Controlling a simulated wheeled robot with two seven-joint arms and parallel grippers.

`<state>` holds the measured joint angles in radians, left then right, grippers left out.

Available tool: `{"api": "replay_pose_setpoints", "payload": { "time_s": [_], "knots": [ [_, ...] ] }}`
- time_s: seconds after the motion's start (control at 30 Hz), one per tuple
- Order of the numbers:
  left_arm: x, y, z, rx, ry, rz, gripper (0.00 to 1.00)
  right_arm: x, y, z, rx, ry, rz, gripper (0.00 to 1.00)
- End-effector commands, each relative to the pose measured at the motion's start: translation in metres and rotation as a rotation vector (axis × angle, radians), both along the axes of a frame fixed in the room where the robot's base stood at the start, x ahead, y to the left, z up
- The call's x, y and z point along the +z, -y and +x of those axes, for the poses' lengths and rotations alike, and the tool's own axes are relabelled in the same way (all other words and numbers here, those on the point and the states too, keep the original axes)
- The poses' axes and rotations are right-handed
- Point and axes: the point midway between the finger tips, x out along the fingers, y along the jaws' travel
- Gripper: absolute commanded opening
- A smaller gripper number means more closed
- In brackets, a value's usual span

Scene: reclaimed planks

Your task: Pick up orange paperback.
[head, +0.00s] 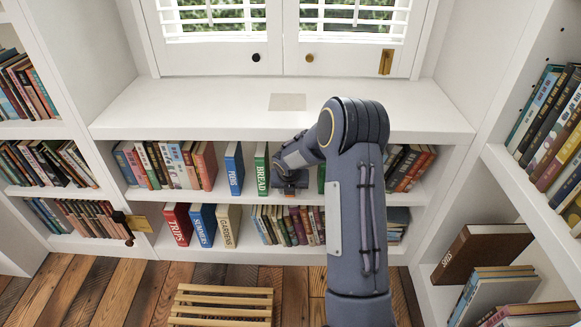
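My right arm comes in from the bottom, right of centre, and bends to the left. Its gripper (290,186) is at the upper shelf of the low bookcase, just right of the green BREAD book (262,168). The fingers are dark and small, and I cannot tell whether they are open or shut. A small orange patch shows just below the gripper; I cannot tell whether it is the orange paperback. Orange-brown spines stand at the left row's end (207,164) and at the right (418,170). My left gripper is not in view.
Upright blue PENS (235,168), red TRIPS (177,224), blue SUMMERS (203,225) and cream GARDENS (227,226) stand on the shelves. A white ledge (200,105) lies above. A slatted wooden stool (222,300) is on the floor in front. Tall bookshelves flank both sides.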

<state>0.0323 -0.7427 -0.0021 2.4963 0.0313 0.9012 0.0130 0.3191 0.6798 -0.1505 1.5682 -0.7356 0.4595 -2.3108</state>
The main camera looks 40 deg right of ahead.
Motion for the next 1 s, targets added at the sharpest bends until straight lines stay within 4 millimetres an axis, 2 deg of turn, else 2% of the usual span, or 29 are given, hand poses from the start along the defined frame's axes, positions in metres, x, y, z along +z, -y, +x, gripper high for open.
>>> {"api": "replay_pose_setpoints", "payload": {
  "time_s": [0.07, 0.3, 0.67, 0.73, 0.87, 1.0],
  "knots": [
    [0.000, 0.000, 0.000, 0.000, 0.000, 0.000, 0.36, 0.000, 0.000, 0.000, 0.000, 0.000, 0.000, 0.32],
    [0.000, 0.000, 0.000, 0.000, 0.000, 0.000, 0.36, 0.000, 0.000, 0.000, 0.000, 0.000, 0.000, 0.00],
    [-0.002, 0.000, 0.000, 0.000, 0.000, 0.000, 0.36, 0.003, 0.000, 0.001, 0.000, 0.004, -0.002, 0.00],
    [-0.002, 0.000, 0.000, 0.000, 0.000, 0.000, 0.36, 0.008, 0.000, 0.001, 0.002, 0.004, -0.001, 0.00],
    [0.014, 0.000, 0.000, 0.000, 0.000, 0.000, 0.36, 0.028, 0.000, 0.001, 0.000, 0.003, -0.001, 0.00],
    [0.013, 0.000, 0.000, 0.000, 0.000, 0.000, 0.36, 0.023, -0.020, -0.022, 0.007, -0.001, -0.001, 0.00]
  ]
}}
